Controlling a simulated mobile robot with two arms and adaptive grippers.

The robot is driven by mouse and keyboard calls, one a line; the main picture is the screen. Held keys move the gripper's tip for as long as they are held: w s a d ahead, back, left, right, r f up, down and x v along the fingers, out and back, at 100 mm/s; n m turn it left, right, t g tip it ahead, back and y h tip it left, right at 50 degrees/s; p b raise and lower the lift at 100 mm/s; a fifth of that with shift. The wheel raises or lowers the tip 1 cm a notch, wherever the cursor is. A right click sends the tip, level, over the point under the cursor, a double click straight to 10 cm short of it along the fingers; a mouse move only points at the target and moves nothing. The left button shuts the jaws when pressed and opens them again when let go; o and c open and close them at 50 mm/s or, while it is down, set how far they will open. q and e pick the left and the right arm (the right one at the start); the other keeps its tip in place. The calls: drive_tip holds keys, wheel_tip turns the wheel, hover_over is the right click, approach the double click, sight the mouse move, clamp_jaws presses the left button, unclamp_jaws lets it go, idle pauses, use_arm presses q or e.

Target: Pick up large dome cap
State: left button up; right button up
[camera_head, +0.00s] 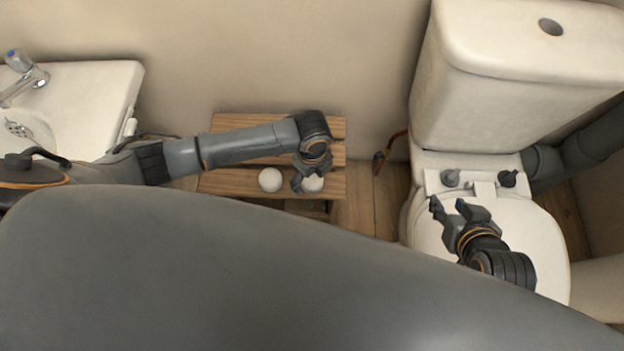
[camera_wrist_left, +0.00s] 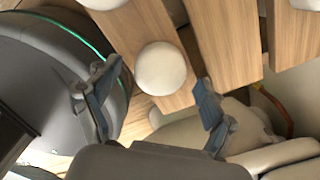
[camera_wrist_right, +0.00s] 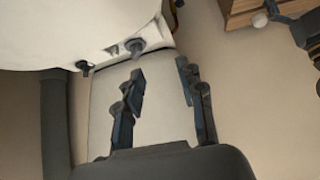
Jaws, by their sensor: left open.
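Two white dome caps sit on a slatted wooden bench (camera_head: 222,182). The left cap (camera_head: 270,180) is fully visible in the head view. The right cap (camera_head: 314,184) is partly hidden by my left gripper (camera_head: 304,186). In the left wrist view, one round cap (camera_wrist_left: 163,69) shows between and beyond the open fingers, apart from them. The other cap (camera_wrist_left: 103,3) is cut off at the top edge. Which cap is the larger I cannot tell. My right gripper (camera_head: 448,206) is open and empty above the toilet lid (camera_head: 535,240).
A sink (camera_head: 90,90) stands at the left and a toilet tank (camera_head: 500,90) at the right. The bench has gaps between its slats, seen in the left wrist view. A hose (camera_head: 392,150) hangs by the wall between bench and toilet.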

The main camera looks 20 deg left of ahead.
sight(312, 178)
use_arm(q)
drive_tip(key=shift+f, duration=0.55)
drive_tip(key=c, duration=0.9)
use_arm(e)
drive_tip(key=shift+w+a+r+t, duration=0.2)
drive_tip(key=shift+w+r+t, duration=0.15)
drive_tip(key=shift+w, duration=0.15)
drive_tip(key=shift+w+a+r+t, duration=0.15)
drive_tip(key=shift+w+r+t, duration=0.15)
drive_tip(key=shift+w, duration=0.2)
use_arm(q)
drive_tip(key=shift+c, duration=0.2)
drive_tip(key=shift+r, duration=0.1)
